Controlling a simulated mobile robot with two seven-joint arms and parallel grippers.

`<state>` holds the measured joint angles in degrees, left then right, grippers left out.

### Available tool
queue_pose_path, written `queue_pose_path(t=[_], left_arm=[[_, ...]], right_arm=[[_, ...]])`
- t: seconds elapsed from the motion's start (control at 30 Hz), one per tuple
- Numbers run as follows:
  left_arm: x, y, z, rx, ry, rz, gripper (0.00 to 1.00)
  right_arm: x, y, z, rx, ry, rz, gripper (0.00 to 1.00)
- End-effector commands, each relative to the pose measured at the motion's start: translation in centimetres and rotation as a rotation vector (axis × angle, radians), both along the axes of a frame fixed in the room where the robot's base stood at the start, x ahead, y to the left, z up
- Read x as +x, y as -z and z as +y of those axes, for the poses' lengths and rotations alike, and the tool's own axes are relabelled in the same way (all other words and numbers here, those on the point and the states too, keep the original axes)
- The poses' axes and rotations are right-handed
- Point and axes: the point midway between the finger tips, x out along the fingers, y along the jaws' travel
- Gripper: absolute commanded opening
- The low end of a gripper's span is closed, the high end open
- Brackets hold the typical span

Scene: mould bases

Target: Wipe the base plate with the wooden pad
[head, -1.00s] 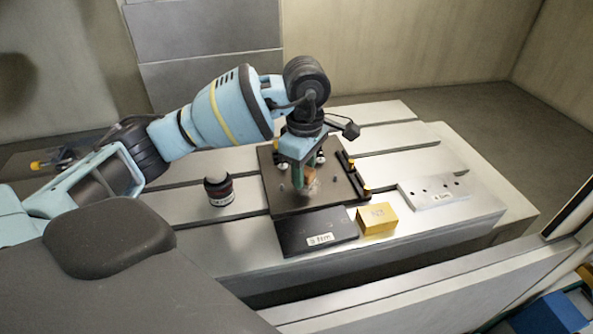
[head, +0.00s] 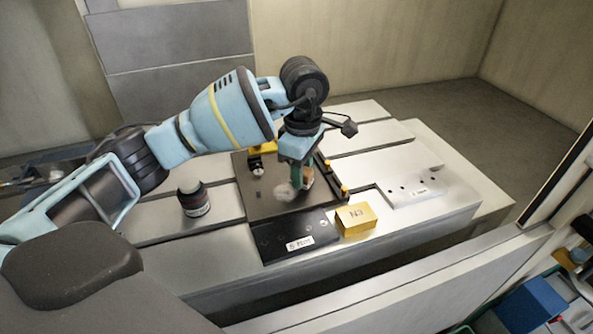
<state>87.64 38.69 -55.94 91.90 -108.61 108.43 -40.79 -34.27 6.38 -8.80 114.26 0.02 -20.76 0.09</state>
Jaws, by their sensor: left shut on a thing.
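The dark base plate (head: 262,208) lies on the slotted metal table, with a pale smudge (head: 285,192) near its middle. My left gripper (head: 303,178) points down over the right part of the plate. It is shut on the small brown wooden pad (head: 308,180), which is partly hidden by the green fingers. The pad is at or just above the plate surface; I cannot tell if it touches. My right gripper is not in view.
A yellow block (head: 356,220) and a black labelled plate (head: 277,241) lie in front of the base plate. A dark jar (head: 194,199) stands to the left, and a pale holed plate (head: 417,188) lies to the right. A black bar with yellow ends edges the plate's right side.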

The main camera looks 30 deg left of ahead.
Motion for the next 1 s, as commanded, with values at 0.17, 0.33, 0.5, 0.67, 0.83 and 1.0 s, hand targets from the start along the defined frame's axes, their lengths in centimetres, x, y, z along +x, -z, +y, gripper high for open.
queue_pose_path(t=[0.17,0.33,0.5,0.67,0.83,1.0], left_arm=[[0.0,0.1,0.0,0.000,0.000,-0.001,0.12],[0.0,0.2,0.1,0.000,0.000,-0.001,0.12],[-0.5,0.2,0.6,0.002,-0.001,-0.002,0.12],[-1.5,0.2,1.4,0.002,-0.001,-0.003,0.12],[-2.4,0.4,2.1,0.001,0.000,-0.002,0.12],[-2.6,0.5,2.3,0.000,0.000,-0.001,0.12]], right_arm=[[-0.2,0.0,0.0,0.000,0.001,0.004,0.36],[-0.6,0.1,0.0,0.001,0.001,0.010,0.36],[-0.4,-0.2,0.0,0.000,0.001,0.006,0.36],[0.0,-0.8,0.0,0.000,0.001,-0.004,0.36],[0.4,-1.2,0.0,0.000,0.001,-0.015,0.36],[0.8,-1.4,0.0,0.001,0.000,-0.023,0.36]])
